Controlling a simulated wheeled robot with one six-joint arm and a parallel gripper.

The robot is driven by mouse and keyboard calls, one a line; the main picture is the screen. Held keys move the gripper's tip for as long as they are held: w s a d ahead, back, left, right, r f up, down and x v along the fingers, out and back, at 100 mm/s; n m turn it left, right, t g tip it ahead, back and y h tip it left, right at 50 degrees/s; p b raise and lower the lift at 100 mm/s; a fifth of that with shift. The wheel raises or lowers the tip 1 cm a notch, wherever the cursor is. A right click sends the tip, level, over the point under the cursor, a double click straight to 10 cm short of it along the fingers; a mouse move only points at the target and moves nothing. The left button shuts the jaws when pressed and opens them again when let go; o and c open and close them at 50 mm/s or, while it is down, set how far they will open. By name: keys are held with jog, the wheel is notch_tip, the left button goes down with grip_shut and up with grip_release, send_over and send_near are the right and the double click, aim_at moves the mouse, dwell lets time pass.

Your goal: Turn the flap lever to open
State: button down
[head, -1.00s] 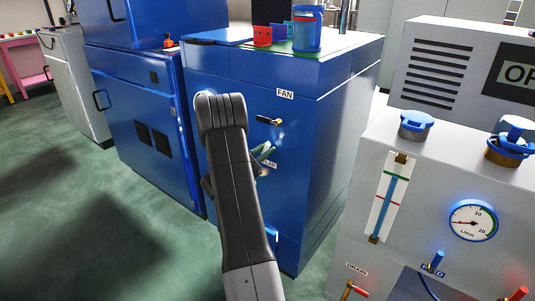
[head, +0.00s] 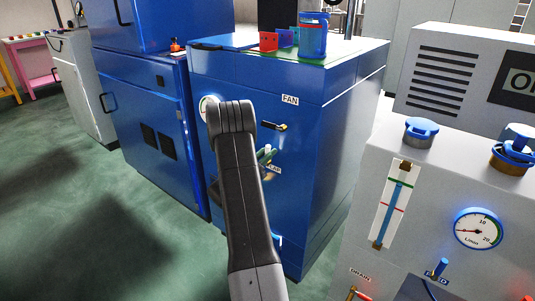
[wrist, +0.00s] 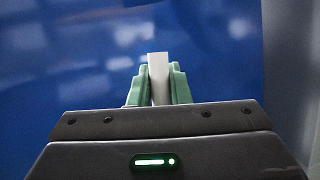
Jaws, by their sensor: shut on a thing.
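My gripper (wrist: 159,84) is shut on a pale upright bar, the flap lever (wrist: 158,68), with a green finger on each side of it. The lever stands out against a blurred blue panel. In the head view my gripper (head: 266,155) is at the front of the blue cabinet (head: 325,150), just above the partly covered flap label (head: 274,169). My arm hides much of that front, and the lever cannot be made out there. Its turn angle is hard to tell.
A fan lever (head: 275,127) sticks out just above my gripper, under the fan label (head: 290,99). A grey machine (head: 440,160) with a gauge (head: 479,229) stands close on the right. Green floor (head: 70,200) is open at left.

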jog(key=c, duration=1.4)
grip_release()
jog(key=shift+o, duration=0.2)
jog(key=shift+a, duration=0.1)
jog(key=v, duration=1.3)
jog(key=shift+s+a+f, duration=0.2)
jog(key=shift+s+a, duration=0.05)
jog(key=x, duration=1.4)
jog(key=shift+s, duration=0.1)
